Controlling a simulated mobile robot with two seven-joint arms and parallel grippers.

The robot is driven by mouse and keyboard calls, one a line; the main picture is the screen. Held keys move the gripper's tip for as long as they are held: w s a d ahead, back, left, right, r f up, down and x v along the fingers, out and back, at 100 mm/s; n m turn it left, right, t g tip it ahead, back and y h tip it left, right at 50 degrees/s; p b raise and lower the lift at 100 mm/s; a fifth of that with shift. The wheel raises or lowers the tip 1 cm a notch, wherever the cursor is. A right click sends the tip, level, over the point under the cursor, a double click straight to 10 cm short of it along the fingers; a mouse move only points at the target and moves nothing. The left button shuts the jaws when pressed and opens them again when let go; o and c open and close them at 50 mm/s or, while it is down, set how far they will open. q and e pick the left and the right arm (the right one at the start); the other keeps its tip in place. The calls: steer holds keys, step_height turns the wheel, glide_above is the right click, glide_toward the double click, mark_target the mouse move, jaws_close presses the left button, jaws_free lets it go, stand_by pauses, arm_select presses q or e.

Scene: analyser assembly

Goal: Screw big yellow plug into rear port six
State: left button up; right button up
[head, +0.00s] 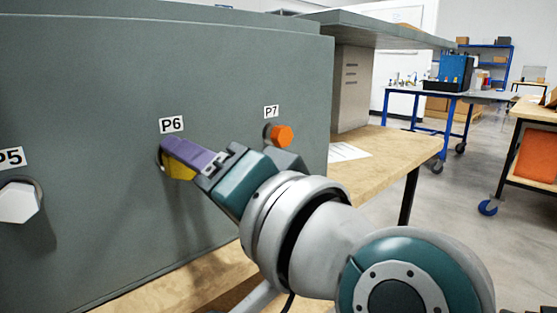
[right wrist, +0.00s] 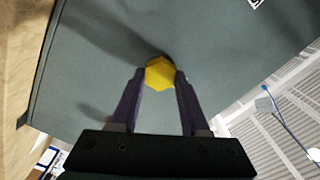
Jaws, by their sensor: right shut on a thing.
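The big yellow plug (head: 179,172) sits at port P6 on the grey analyser panel (head: 100,85), right under the P6 label (head: 171,124). My right gripper (head: 178,160) is shut on the plug, and its purple fingers partly hide it in the head view. In the right wrist view the yellow hexagonal plug head (right wrist: 160,73) is between the two fingertips of my right gripper (right wrist: 159,78), against the panel. How deep the plug sits in the port is hidden. My left gripper is not in view.
A white hexagonal plug (head: 17,202) sits at port P5 to the left. An orange plug (head: 281,135) sits at port P7, just right of and behind my right gripper. The wooden bench (head: 375,152) holds the analyser. A blue wheeled table (head: 425,92) stands farther back.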

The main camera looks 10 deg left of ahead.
jaws_close()
steer(key=m+p, duration=0.2)
steer(key=m, duration=0.7)
steer(key=shift+f, duration=0.1)
